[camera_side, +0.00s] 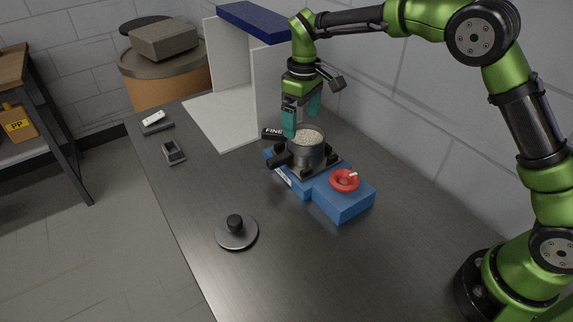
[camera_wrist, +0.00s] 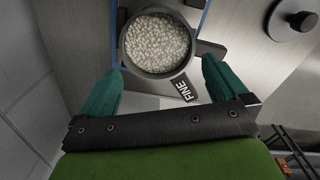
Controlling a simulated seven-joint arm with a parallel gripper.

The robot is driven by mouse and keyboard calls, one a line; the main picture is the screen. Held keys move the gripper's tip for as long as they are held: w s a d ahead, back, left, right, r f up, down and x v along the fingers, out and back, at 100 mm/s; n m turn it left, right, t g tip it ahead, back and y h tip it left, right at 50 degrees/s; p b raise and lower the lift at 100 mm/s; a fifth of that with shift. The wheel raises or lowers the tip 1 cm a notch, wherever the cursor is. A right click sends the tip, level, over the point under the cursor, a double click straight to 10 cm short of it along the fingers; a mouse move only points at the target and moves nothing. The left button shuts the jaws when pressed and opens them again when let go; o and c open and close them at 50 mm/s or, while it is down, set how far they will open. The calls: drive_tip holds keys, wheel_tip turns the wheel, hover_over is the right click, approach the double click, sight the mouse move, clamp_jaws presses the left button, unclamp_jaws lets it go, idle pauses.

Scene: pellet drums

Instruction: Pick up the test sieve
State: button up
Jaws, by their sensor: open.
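The test sieve is a round grey metal pan (camera_side: 306,151) filled with pale pellets, seated on a blue shaker base (camera_side: 302,188) between black clamps. A black tag reading FINE (camera_side: 273,133) sticks out at its side. My gripper (camera_side: 302,128) has teal fingers and is at the far side of the sieve, close to its rim. In the wrist view, the sieve (camera_wrist: 158,44) lies just ahead of the open, empty fingers (camera_wrist: 160,78), with the FINE tag (camera_wrist: 184,89) between them. I cannot tell whether a finger touches the rim.
A blue box with a red knob (camera_side: 345,180) joins the base at the right. A round lid with a black knob (camera_side: 236,232) lies in front. A white panelled stand (camera_side: 230,112) rises behind. Small devices (camera_side: 173,152) lie at left. The front bench is mostly clear.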

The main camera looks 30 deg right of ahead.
sight(301, 141)
wheel_tip(301, 141, down, 5)
drive_tip(key=shift+r, duration=0.2)
drive_tip(key=shift+w, duration=0.1)
drive_tip(key=shift+c, duration=0.3)
drive_tip(key=c, duration=0.7)
